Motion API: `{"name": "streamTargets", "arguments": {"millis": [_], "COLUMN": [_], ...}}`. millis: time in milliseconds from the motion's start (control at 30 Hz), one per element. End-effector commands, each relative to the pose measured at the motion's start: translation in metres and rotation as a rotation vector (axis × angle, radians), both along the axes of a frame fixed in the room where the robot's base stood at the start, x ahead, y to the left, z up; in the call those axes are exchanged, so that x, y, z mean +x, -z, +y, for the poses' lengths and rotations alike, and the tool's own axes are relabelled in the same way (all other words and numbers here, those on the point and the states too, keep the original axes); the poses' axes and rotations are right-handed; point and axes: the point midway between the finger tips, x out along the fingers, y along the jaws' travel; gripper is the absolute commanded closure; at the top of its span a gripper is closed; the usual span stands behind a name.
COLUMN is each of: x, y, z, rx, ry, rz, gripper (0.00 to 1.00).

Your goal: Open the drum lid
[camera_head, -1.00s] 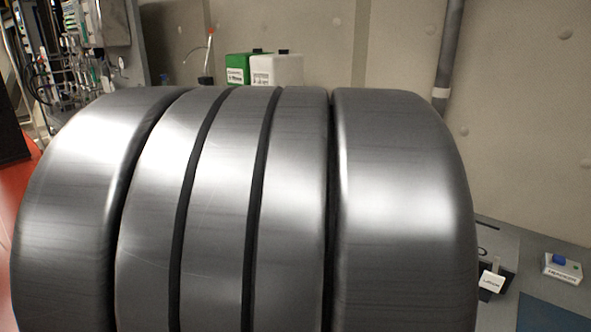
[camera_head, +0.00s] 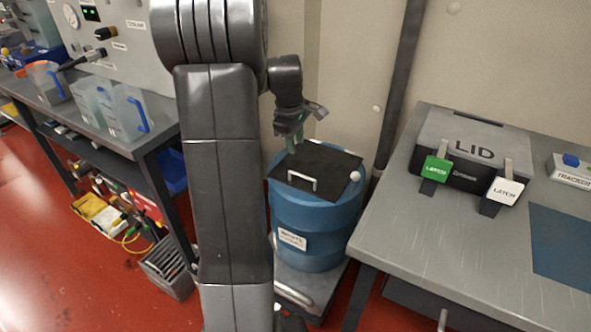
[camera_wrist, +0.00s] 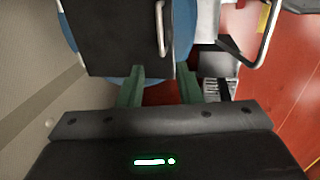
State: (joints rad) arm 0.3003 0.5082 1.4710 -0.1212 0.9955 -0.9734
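The blue drum (camera_head: 315,222) stands between the two benches. Its flat black lid (camera_head: 327,168) lies across the top, with a pale bar handle (camera_head: 302,181) near its front edge and a small white ball at its right corner. My gripper (camera_head: 291,146) is over the lid's back left side, apart from the handle. In the wrist view my gripper (camera_wrist: 160,80) shows two green fingers spread apart with nothing held. The lid (camera_wrist: 112,38) and its handle (camera_wrist: 161,28) lie ahead of the fingertips. I cannot tell whether the fingers touch the lid.
A grey bench (camera_head: 450,250) on the right bears a black box marked LID (camera_head: 472,145) with green and white latches. The left bench (camera_head: 110,138) holds clear jugs (camera_head: 127,112). A crate (camera_head: 168,268) sits on the red floor. The wall is close behind the drum.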

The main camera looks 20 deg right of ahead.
Motion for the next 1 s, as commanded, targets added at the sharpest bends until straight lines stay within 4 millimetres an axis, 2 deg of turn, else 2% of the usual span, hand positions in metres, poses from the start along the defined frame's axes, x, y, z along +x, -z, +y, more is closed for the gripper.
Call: {"name": "streamTargets", "arguments": {"millis": [300, 500, 700, 1000], "x": [0.007, 0.012, 0.015, 0.016], "y": [0.067, 0.102, 0.120, 0.123], "z": [-0.009, -0.014, -0.017, -0.018], "rx": [0.002, 0.003, 0.002, 0.001], "ry": [0.003, 0.003, 0.002, 0.002], "rz": [0.005, 0.003, 0.002, 0.000], "gripper": [0.68, 0.68, 0.68, 0.68]}}
